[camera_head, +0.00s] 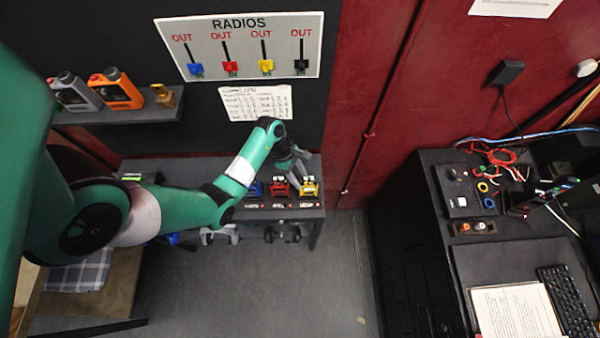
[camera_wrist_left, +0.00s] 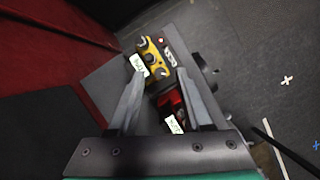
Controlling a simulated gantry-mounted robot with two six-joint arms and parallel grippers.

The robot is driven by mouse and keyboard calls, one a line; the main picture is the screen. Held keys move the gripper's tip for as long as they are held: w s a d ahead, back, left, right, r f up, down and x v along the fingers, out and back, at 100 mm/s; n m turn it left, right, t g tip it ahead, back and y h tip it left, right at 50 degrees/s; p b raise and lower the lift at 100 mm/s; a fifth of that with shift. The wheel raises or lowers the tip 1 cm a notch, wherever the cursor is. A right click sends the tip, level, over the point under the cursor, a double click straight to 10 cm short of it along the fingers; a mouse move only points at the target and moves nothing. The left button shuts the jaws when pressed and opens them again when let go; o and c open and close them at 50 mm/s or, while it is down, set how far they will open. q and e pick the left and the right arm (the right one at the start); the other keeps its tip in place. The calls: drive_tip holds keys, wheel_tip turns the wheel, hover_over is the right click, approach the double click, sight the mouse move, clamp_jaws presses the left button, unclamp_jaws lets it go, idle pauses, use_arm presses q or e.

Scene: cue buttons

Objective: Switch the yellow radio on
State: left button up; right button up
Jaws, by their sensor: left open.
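The yellow radio (camera_head: 309,187) stands on the small grey bench, at the right end of a row of radios. It also shows in the left wrist view (camera_wrist_left: 154,58), just beyond the fingertips, with dark knobs and a white label on it. The red radio (camera_head: 279,187) is beside it; in the left wrist view it (camera_wrist_left: 172,106) shows between the fingers. My left gripper (camera_head: 293,163) is open above the red and yellow radios; its two fingers (camera_wrist_left: 163,80) are spread in the left wrist view. I cannot tell whether it touches anything. My right gripper is not in view.
A blue radio (camera_head: 253,190) stands left of the red one on the bench (camera_head: 312,212). A RADIOS board (camera_head: 240,48) with coloured sliders hangs on the wall behind. A shelf (camera_head: 130,116) holds orange and grey devices. A dark desk (camera_head: 455,240) stands at right, with open floor between.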

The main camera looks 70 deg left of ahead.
use_arm(q)
drive_tip(key=p+v, duration=0.3)
drive_tip(key=v, duration=0.8)
